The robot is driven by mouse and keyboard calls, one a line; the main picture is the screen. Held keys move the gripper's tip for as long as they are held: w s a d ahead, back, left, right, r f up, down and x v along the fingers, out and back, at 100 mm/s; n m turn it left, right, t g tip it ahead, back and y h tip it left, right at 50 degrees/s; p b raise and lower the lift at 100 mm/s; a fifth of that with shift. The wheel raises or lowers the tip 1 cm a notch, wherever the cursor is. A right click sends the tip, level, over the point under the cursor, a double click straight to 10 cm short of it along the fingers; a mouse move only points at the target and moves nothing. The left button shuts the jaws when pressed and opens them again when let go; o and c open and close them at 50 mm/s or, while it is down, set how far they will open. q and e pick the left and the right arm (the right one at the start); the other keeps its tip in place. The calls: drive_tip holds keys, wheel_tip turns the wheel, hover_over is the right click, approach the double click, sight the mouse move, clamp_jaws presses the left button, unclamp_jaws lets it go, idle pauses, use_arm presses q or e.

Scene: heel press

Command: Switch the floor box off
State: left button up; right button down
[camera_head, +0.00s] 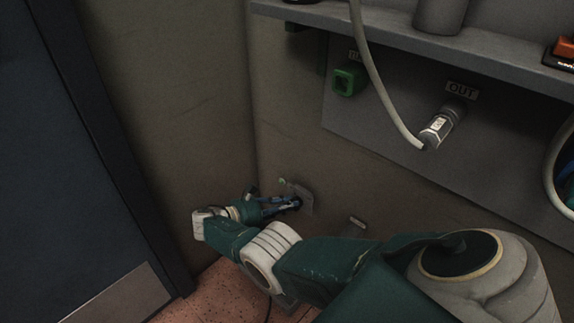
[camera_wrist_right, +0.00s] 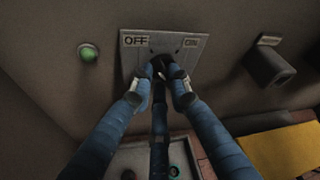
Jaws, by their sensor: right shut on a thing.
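A grey switch plate (camera_wrist_right: 135,60) with an OFF label at left and an ON label at right is on the wall low near the corner. The plate also shows in the head view (camera_head: 305,196). A dark switch part (camera_wrist_right: 158,66) sticks out of it. My right gripper (camera_wrist_right: 160,88) has its blue fingers shut around this switch part, which they largely hide; which label it points to cannot be told. In the head view my right gripper (camera_head: 293,203) reaches the plate. A green lamp (camera_wrist_right: 88,53) is left of the plate. My left gripper is not in view.
A grey box with small round buttons (camera_wrist_right: 125,160) lies below, partly hidden by my fingers. A dark block (camera_wrist_right: 270,66) juts from the wall at right. Above are a shelf (camera_head: 400,38), a green socket (camera_head: 348,79) and a cable plug (camera_head: 437,130). A dark door (camera_head: 70,150) is at left.

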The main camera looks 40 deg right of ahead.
drive_tip(key=shift+d, duration=0.1)
drive_tip(key=c, duration=1.6)
unclamp_jaws()
drive_tip(key=shift+c, duration=0.2)
drive_tip(key=s+v, duration=0.1)
drive_tip(key=v, duration=0.6)
drive_tip(key=shift+w+a, duration=0.25)
drive_tip(key=shift+w, duration=0.2)
